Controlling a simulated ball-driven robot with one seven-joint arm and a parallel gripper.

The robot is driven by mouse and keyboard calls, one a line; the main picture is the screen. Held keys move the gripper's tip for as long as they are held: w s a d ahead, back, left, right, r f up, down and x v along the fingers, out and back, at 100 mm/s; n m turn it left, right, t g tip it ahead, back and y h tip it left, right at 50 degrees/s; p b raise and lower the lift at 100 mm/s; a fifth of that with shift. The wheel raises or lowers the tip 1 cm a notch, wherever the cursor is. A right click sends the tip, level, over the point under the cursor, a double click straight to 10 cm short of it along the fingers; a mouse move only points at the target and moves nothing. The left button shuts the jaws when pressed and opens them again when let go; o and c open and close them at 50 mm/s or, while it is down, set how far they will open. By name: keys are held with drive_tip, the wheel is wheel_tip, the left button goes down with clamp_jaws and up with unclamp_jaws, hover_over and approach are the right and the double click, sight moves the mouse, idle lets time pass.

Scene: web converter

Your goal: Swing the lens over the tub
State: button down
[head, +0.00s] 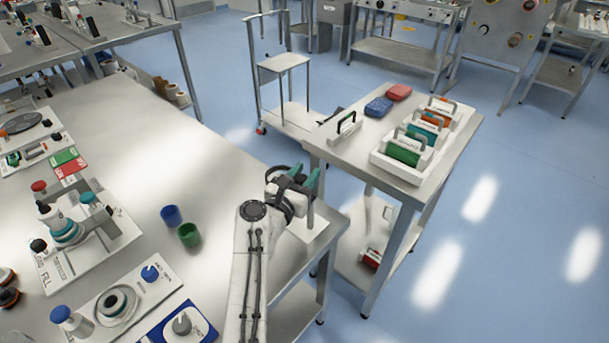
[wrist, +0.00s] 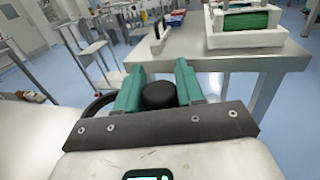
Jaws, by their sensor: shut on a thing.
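My gripper (head: 304,176) is at the right edge of the long table, above a pale base plate (head: 313,229) with an upright post. In the wrist view its teal fingers (wrist: 159,82) are shut on a round black knob (wrist: 158,97). A dark curved rim (wrist: 100,104), probably the lens ring, shows left of the fingers. It also shows in the head view as a black ring (head: 274,174), partly hidden by my gripper. A blue tub (head: 171,215) and a green tub (head: 189,235) stand on the table, left of my arm and apart from the ring.
White fixtures (head: 98,250) with knobs and dials fill the table's left and front. A steel side table (head: 345,160) at right holds a white rack (head: 405,173) of coloured rolls. The table between the tubs and my arm is clear.

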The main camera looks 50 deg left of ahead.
drive_tip(key=c, duration=0.8)
unclamp_jaws()
drive_tip(key=p+v, duration=0.3)
drive_tip(key=v, duration=0.7)
drive_tip(key=shift+s+d, duration=0.1)
drive_tip(key=shift+s, duration=0.25)
